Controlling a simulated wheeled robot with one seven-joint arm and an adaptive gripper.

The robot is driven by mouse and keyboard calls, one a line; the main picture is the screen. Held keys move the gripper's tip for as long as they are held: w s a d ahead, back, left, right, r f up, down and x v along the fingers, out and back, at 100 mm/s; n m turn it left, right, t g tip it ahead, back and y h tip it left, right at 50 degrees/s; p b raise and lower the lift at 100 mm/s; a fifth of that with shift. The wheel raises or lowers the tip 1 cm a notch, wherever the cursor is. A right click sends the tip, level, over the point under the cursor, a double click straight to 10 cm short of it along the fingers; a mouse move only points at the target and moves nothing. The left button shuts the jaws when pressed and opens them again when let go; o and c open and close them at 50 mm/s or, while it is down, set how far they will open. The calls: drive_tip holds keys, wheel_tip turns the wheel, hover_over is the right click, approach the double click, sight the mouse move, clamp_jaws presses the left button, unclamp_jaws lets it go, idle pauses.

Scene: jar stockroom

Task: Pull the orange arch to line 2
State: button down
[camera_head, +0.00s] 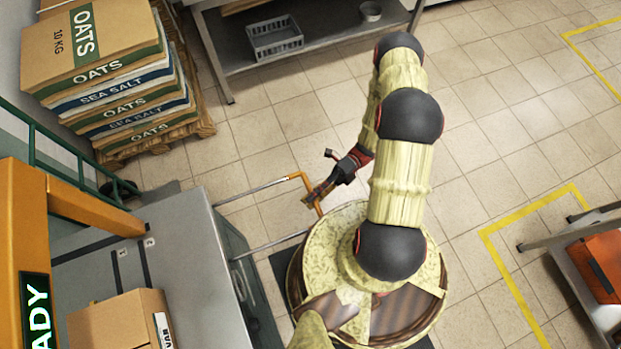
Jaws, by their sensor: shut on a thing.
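The orange arch (22,235) stands at the left edge over a grey cabinet top, cut off by the frame. Two dark lines (146,262) with small labels cross that top just right of the arch. An orange handle bar (297,178) on two metal rods (262,189) sticks out from the cabinet's right side. My gripper (314,197) is shut on this handle, hiding its middle. How the rods join the arch is hidden.
A cardboard box (122,322) sits on the cabinet top at the bottom. Stacked sacks (120,98) on a pallet stand at upper left. A grey shelf (330,42) with a basket (274,38) is behind. An orange case (598,266) is at right. Tiled floor (490,120) is clear.

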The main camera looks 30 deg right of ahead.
drive_tip(key=shift+d+f, duration=0.1)
drive_tip(key=shift+d, duration=0.05)
drive_tip(key=c, duration=2.1)
unclamp_jaws()
drive_tip(key=shift+d, duration=0.15)
drive_tip(key=shift+c, duration=0.2)
drive_tip(key=o, duration=0.3)
drive_tip(key=shift+o, duration=0.2)
drive_tip(key=v, duration=1.2)
